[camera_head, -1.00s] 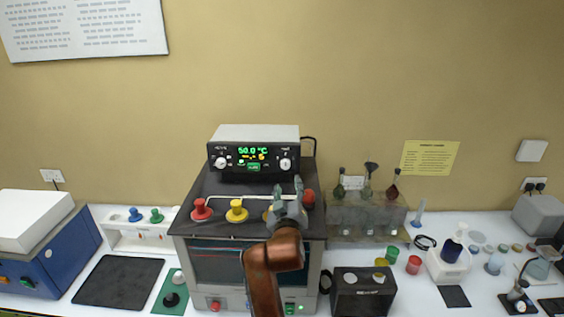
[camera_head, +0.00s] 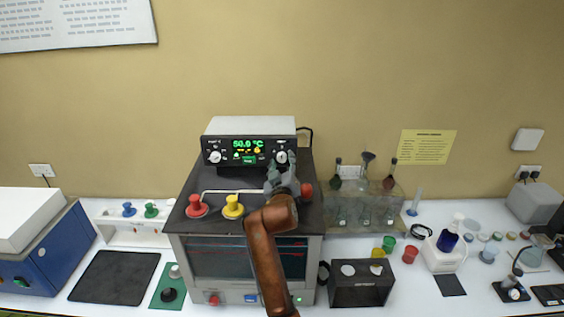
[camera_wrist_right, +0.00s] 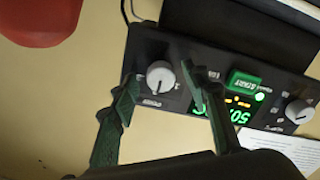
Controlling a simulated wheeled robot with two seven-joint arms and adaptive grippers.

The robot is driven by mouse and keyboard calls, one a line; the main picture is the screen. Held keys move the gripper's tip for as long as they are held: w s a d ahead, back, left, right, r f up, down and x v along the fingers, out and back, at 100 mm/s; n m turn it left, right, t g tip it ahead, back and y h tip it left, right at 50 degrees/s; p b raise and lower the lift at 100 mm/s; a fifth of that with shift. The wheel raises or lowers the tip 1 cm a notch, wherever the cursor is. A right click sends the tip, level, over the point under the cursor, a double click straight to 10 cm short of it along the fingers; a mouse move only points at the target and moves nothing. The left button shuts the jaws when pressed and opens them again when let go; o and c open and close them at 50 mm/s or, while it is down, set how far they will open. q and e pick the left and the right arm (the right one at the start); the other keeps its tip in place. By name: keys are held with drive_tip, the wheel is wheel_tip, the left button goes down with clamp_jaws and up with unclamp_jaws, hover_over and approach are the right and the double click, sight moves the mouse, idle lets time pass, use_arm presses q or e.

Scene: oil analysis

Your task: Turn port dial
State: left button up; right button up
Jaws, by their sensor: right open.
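The black control unit (camera_head: 222,158) sits on top of the oven and shows a green 50.0 °C display. It has a white dial at its left end (camera_head: 214,157) and another at its right end (camera_head: 281,157). The dial labels are too small to read. My right gripper (camera_head: 281,168) is at the right-hand dial and partly covers it. In the right wrist view that dial (camera_wrist_right: 160,78) appears between the open green fingers (camera_wrist_right: 158,84), with no clear contact. The other dial (camera_wrist_right: 298,110) is farther right there. My left gripper is out of view.
Red (camera_head: 197,206) and yellow (camera_head: 233,206) knobbed pieces stand on the oven top (camera_head: 215,188), with another red one (camera_head: 307,190) right of my arm. A thin rail runs behind them. A glassware rack (camera_head: 345,225) stands to the right.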

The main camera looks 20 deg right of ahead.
drive_tip(key=shift+w, duration=0.1)
drive_tip(key=c, duration=1.1)
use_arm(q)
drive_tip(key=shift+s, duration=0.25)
use_arm(e)
clamp_jaws()
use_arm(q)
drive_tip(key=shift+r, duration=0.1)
use_arm(e)
drive_tip(key=shift+r+n+p, duration=0.15)
drive_tip(key=shift+n+p, duration=0.95)
drive_tip(key=shift+p, duration=0.15)
drive_tip(key=n+p, duration=0.5)
use_arm(q)
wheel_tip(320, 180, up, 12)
drive_tip(key=p, duration=0.4)
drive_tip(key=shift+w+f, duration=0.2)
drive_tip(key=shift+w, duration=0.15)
use_arm(e)
drive_tip(key=n, duration=0.4)
drive_tip(key=shift+n, duration=0.4)
drive_tip(key=shift+c, duration=0.2)
unclamp_jaws()
